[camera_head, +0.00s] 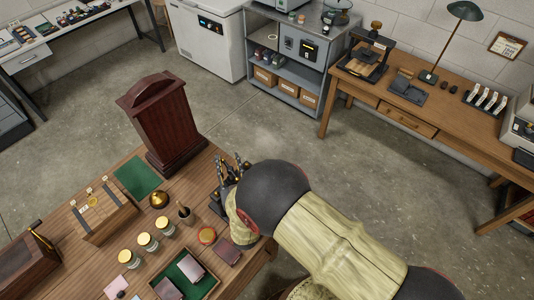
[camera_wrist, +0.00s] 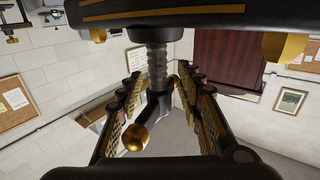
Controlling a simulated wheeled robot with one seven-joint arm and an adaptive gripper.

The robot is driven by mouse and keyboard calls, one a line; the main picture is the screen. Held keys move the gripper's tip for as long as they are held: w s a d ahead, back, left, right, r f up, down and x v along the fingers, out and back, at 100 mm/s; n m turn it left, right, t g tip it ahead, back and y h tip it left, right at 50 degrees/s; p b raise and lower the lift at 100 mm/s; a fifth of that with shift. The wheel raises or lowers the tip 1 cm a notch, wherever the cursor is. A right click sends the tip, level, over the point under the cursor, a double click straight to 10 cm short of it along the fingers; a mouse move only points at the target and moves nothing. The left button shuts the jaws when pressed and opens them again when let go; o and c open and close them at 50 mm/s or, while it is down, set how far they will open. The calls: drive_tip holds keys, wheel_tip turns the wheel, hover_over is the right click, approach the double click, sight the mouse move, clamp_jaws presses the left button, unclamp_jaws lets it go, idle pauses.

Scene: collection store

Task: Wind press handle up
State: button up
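The press shows close up in the wrist view as a black crossbar (camera_wrist: 165,20) with gold lines and a grey threaded screw (camera_wrist: 157,68). A black curved handle (camera_wrist: 157,108) ending in a brass ball (camera_wrist: 135,138) hangs below the screw in the picture. My gripper (camera_wrist: 160,88) is open, with one finger on each side of the handle. The brass ball lies closer to the left finger; I cannot tell whether they touch. In the head view, my gripper (camera_head: 230,168) is at the wooden table's right edge, and my arm hides most of the press.
A dark red wooden case (camera_head: 160,120) stands at the table's back. A green mat (camera_head: 137,176), brass dome (camera_head: 159,199), several gold-lidded jars (camera_head: 148,241) and a green-lined tray (camera_head: 160,289) lie left of my gripper. Open floor (camera_head: 270,130) lies beyond the table.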

sight(230, 173)
drive_tip(key=shift+m+h, duration=0.5)
drive_tip(key=shift+h, duration=0.2)
drive_tip(key=s, duration=0.2)
drive_tip(key=s+d, duration=0.1)
drive_tip(key=s, duration=0.4)
drive_tip(key=shift+s+d, duration=0.25)
drive_tip(key=shift+s, duration=0.05)
drive_tip(key=w+g+b, duration=0.1)
drive_tip(key=w, duration=0.1)
drive_tip(key=w+r+m+b, duration=0.1)
drive_tip(key=w, duration=0.1)
drive_tip(key=w+r+g+b, duration=0.1)
drive_tip(key=w, duration=0.2)
drive_tip(key=shift+a+r+m+g+b, duration=0.2)
drive_tip(key=shift+m+g+b, duration=0.1)
drive_tip(key=shift+b, duration=0.05)
drive_tip(key=d+r+g+b, duration=0.4)
drive_tip(key=d+r+b, duration=0.1)
drive_tip(key=d+r, duration=0.25)
drive_tip(key=s+d+f+m+g, duration=0.1)
drive_tip(key=d+f+m+g, duration=0.1)
drive_tip(key=d, duration=0.3)
drive_tip(key=shift+s+f+g+b, duration=0.35)
drive_tip(key=shift+f+g, duration=0.35)
drive_tip(key=shift+f, duration=0.15)
drive_tip(key=shift+a, duration=0.1)
